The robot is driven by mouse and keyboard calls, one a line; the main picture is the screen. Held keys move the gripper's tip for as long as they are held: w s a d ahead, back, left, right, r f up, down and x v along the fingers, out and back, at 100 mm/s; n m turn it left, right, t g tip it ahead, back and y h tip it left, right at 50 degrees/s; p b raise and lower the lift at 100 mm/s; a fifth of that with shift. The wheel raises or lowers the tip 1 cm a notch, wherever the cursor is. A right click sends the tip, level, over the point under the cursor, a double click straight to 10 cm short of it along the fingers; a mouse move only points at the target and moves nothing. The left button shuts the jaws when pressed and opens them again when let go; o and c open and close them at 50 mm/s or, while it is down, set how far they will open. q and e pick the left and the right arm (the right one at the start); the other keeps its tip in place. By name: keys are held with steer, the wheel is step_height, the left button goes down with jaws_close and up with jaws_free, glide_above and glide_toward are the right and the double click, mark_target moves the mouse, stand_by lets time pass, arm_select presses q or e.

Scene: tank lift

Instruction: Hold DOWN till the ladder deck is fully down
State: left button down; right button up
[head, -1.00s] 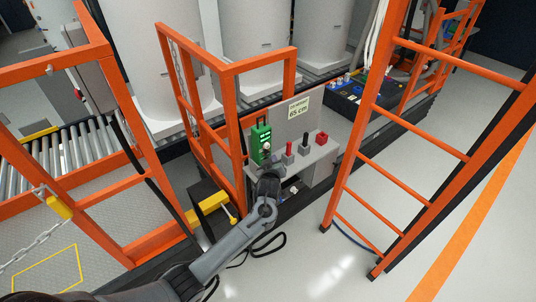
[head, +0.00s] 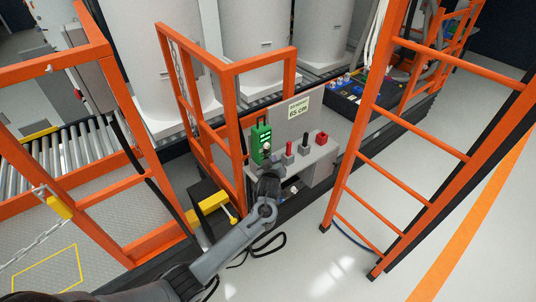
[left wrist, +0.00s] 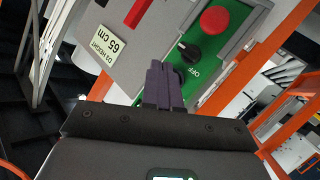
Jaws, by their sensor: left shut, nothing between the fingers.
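My left gripper (head: 268,170) is shut and empty, its tip at the lower part of the green control panel (head: 261,137). In the left wrist view its dark fingers (left wrist: 162,84) lie over the edge of the green panel, beside a black rotary knob (left wrist: 187,53) marked OFF and a red mushroom button (left wrist: 214,20). The fingers hide whatever is under them; I cannot tell whether they touch it. No DOWN label is readable. The height sign (head: 298,107) reads 65 cm. An orange ladder (head: 408,160) stands at right. An orange-railed deck (head: 110,190) is at left.
Red and black levers (head: 304,144) and a red knob (head: 322,138) stand on the grey console right of the green panel. An orange rail frame (head: 238,110) stands close to my left arm. White tanks (head: 260,45) stand behind. Open floor lies in front right.

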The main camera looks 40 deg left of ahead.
arm_select(q)
steer(key=shift+a, duration=0.1)
stand_by(0.3)
steer(key=shift+w+a, duration=0.1)
steer(key=shift+a, duration=0.25)
